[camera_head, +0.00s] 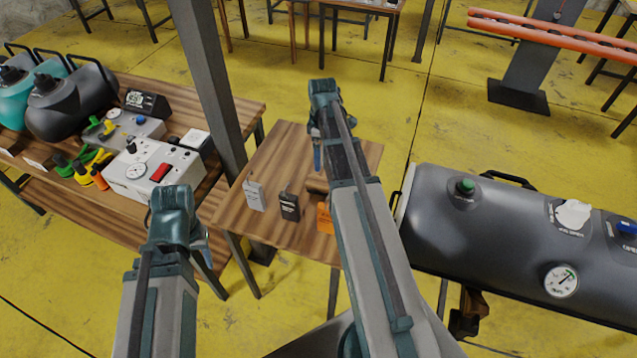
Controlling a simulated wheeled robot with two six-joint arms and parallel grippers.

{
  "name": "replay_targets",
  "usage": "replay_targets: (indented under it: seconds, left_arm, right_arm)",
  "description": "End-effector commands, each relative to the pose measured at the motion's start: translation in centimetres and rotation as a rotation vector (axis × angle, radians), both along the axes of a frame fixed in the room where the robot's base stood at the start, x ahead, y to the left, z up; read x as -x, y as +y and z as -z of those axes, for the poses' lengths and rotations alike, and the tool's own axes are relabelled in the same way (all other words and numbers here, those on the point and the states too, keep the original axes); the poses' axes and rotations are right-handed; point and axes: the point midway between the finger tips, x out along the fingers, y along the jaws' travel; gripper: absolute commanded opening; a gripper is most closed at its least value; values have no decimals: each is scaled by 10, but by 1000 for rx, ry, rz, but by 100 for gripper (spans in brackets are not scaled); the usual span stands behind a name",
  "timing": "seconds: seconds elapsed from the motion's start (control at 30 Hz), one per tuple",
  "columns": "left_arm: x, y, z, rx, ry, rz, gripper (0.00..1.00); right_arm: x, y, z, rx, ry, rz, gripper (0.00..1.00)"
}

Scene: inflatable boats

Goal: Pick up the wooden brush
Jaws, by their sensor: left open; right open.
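A small brown wooden piece (315,184) shows on the small wooden table (268,165), beside my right forearm. It may be the wooden brush; my arm hides much of it, so I cannot tell its full shape. My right arm reaches over this table, and its open gripper (317,155) points down just above or beside the brown piece, apart from it as far as I can see. My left gripper (204,238) is open and empty, low at the left, in front of the long workbench and left of the small table.
The workbench (225,98) holds pumps and a control box (155,170).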

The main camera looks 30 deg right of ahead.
Motion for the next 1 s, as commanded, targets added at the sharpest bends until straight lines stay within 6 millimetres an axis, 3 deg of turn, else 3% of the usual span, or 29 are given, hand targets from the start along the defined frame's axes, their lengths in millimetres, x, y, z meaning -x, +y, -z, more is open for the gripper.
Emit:
replay_targets:
  seconds: [0.17, 0.67, 1.0]
  left_arm:
    - [0, 0, 14, 0, 0, 0, 50]
    - [0, 0, 82, 0, 0, -1, 50]
    - [0, 0, 87, 0, 0, 0, 50]
  right_arm:
    - [0, 0, 14, 0, 0, 0, 98]
    - [0, 0, 82, 0, 0, 0, 98]
    - [0, 0, 87, 0, 0, 0, 98]
